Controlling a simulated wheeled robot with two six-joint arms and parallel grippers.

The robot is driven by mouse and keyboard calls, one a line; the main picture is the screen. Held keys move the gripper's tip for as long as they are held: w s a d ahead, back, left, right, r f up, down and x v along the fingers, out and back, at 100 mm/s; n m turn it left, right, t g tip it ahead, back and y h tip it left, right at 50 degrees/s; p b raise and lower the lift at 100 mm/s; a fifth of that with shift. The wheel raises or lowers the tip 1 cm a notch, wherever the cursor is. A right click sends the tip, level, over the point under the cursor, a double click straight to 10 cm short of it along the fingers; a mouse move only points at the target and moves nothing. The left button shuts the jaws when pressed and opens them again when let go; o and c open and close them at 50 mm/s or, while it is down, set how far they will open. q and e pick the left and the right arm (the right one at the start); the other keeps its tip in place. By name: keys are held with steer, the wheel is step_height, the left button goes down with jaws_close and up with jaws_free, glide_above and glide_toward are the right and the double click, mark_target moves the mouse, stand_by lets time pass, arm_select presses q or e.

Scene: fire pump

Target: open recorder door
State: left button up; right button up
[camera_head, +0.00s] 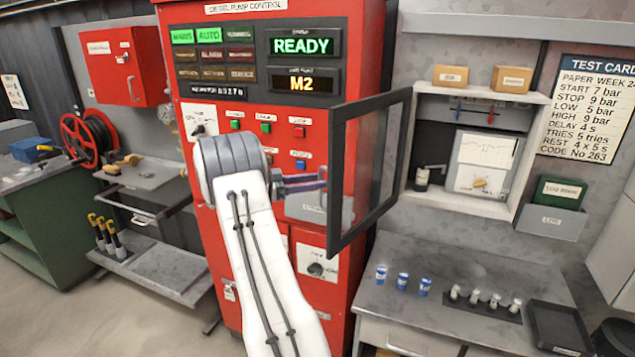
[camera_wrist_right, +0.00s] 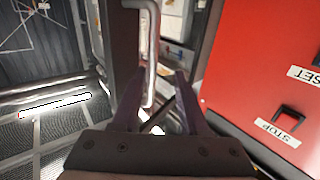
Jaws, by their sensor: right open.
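The recorder door (camera_head: 338,165), a dark frame with a clear pane, stands swung out from the recorder box (camera_head: 532,150) toward the red cabinet. The open box shows a chart recorder (camera_head: 484,165) with white paper. My right gripper (camera_head: 325,178) is at the door's free edge, in front of the red cabinet; its tips are partly hidden there. In the right wrist view my right gripper (camera_wrist_right: 155,100) is open, with its two fingers on either side of the door's pale bar handle (camera_wrist_right: 152,50). I cannot tell whether they touch it. My left gripper is not in view.
The red pump control cabinet (camera_head: 265,130) stands close behind my right arm, with buttons and a READY display (camera_head: 302,46). A reel (camera_head: 90,138) is at left.

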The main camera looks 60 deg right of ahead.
steer(key=b+v, duration=0.3)
steer(key=v, duration=0.6)
steer(key=shift+w+a, duration=0.3)
